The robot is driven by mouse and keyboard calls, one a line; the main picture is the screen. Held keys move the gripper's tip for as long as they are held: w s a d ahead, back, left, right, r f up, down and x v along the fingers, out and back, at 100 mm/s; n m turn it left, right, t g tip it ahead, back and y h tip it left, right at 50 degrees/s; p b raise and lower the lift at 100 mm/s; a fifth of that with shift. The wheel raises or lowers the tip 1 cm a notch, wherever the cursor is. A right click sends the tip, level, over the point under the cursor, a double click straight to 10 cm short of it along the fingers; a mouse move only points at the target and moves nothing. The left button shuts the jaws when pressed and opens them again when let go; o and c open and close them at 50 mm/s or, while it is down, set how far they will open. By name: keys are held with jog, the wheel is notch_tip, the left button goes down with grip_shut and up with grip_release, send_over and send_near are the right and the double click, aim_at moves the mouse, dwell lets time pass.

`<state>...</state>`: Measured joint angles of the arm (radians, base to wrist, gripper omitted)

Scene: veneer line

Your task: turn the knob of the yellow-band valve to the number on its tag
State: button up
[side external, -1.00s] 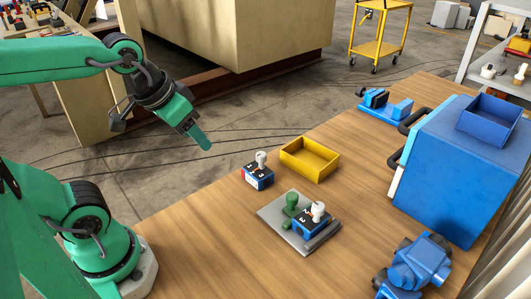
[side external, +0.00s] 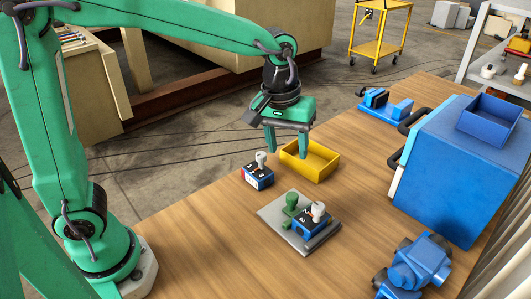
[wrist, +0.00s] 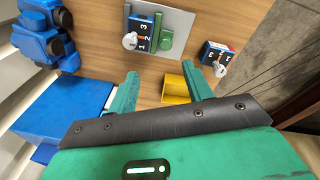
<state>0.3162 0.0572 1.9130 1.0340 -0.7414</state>
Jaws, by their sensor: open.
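Two small valve blocks with white knobs are in view. One (side external: 306,228) sits on a grey plate (side external: 277,234) beside a green post; the wrist view shows its black face (wrist: 143,33) with the numbers 1, 2, 3 and its white knob (wrist: 130,41). The other (side external: 257,179), blue with white and red parts, stands on the bare table; its knob also shows in the wrist view (wrist: 219,70). I cannot make out a yellow band or a readable tag number on either. My gripper (side external: 288,153) is open and empty, pointing down above the table near the yellow bin, touching neither valve.
An open yellow bin (side external: 327,172) stands close to my fingers. A big blue box (side external: 450,165) with black handles and a blue tray on top (side external: 488,119) fills the right. A blue machine part (side external: 413,268) is at the front right. The table's front left is clear.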

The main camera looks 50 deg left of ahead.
jog(key=n+g, duration=0.2)
send_over(319, 205)
notch_tip(319, 205, down, 6)
jog(key=shift+f, duration=0.1)
jog(key=shift+f, duration=3.8)
jog(key=shift+c, duration=0.4)
jog(key=c, duration=0.9)
